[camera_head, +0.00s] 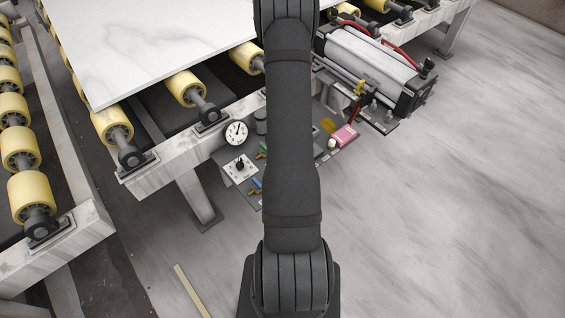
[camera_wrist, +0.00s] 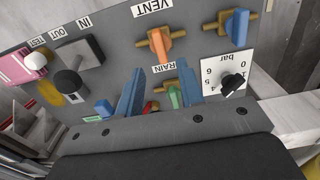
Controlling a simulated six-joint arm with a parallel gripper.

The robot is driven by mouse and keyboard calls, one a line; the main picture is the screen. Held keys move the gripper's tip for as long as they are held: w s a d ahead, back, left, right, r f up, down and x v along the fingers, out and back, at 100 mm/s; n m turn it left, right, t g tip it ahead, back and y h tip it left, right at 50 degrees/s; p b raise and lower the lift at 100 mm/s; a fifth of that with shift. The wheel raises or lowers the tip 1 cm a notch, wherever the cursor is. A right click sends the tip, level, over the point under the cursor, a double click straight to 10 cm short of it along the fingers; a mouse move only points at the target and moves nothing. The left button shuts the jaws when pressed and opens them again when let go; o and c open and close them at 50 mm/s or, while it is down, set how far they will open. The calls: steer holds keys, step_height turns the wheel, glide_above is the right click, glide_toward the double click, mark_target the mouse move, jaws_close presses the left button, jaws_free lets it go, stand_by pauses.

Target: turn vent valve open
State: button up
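The grey valve panel (camera_wrist: 110,50) fills much of the wrist view. Below its VENT label (camera_wrist: 152,8) is an orange valve handle (camera_wrist: 158,45) on a short brass pipe. The handle stands roughly crosswise to the pipe. My gripper (camera_wrist: 158,75) has its two blue fingers spread apart, with nothing held between them. Its fingertips are nearer the partly covered DRAIN label than the orange handle, and appear apart from that handle. A green handle (camera_wrist: 173,97) shows between the fingers. In the head view my arm hides the gripper and part of the panel.
A blue handle (camera_wrist: 237,27) is right of the orange one. A black knob on a bar scale (camera_wrist: 232,84) and a dark knob (camera_wrist: 70,82) flank my fingers. In the head view, a gauge (camera_head: 236,132), pink box (camera_head: 344,136) and rollers with a slab (camera_head: 160,40) surround the panel.

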step_height(320, 180, down, 7)
stand_by(0.4)
jaws_close()
